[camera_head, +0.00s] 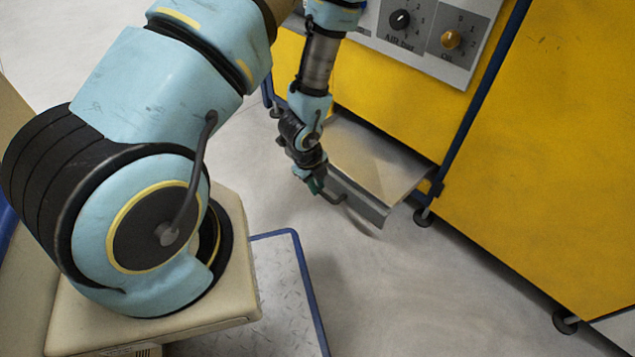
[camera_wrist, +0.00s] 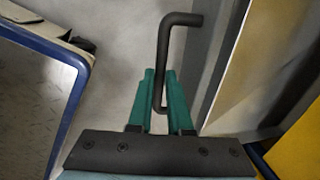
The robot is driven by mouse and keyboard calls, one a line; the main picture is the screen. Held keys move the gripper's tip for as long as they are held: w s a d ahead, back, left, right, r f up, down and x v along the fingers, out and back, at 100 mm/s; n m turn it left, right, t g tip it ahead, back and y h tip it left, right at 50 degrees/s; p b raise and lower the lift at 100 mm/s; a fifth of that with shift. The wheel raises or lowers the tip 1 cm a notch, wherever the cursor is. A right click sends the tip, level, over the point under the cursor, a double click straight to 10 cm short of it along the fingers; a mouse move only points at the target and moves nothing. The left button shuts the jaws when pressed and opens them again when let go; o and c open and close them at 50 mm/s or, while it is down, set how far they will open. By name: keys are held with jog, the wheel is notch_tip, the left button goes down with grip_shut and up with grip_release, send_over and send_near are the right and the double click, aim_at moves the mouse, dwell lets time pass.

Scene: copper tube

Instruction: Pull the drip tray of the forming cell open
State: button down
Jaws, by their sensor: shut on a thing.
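The drip tray (camera_head: 372,160) is a shallow grey metal tray low on the yellow forming cell (camera_head: 400,95). It sticks out from under the cell's lower edge. Its front panel faces my arm and carries a black bar handle (camera_head: 337,198). In the wrist view the bent handle (camera_wrist: 178,19) stands off the grey front panel (camera_wrist: 217,50). My gripper (camera_head: 317,187) is at the handle, and its green fingers (camera_wrist: 162,85) are shut on one end of the bar.
A control panel with knobs (camera_head: 420,30) is above the tray. Dark feet (camera_head: 424,217) and a blue frame post (camera_head: 480,100) border the tray's right. My base plate with a blue rim (camera_head: 290,236) is at lower left. Bare floor (camera_head: 400,290) lies in front.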

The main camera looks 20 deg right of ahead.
jog(key=c, duration=0.8)
grip_release()
jog(key=shift+c, duration=0.2)
notch_tip(320, 180, up, 11)
jog(key=s+a+p, duration=0.1)
jog(key=p, duration=0.2)
jog(key=shift+a+f+p, duration=0.2)
jog(key=shift+a+p, duration=0.1)
jog(key=shift+a, duration=0.1)
